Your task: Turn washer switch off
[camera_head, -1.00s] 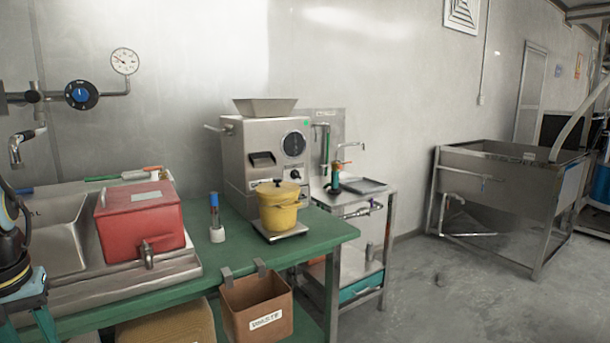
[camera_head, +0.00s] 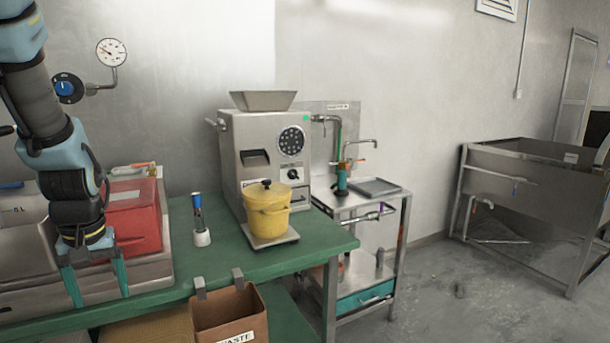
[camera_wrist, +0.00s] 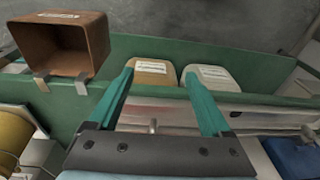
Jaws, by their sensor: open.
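My gripper (camera_head: 96,284) hangs open and empty at the left of the head view, in front of the sink and red box. Its two teal fingers also show in the wrist view (camera_wrist: 157,82), pointing toward the table's front edge, with nothing between them. A round dark knob with a blue centre (camera_head: 68,88) is on the wall pipe behind my arm, beside a pressure gauge (camera_head: 111,52). A steel washing stand (camera_head: 375,205) with a tap and green-handled fitting (camera_head: 341,178) stands right of the grinder. I cannot tell which control is the washer switch.
A steel grinder (camera_head: 262,165) and a yellow pot (camera_head: 267,208) stand on the green table (camera_head: 225,262). A red box (camera_head: 135,220) sits in the sink at left. A brown waste bin (camera_head: 228,318) hangs at the front edge.

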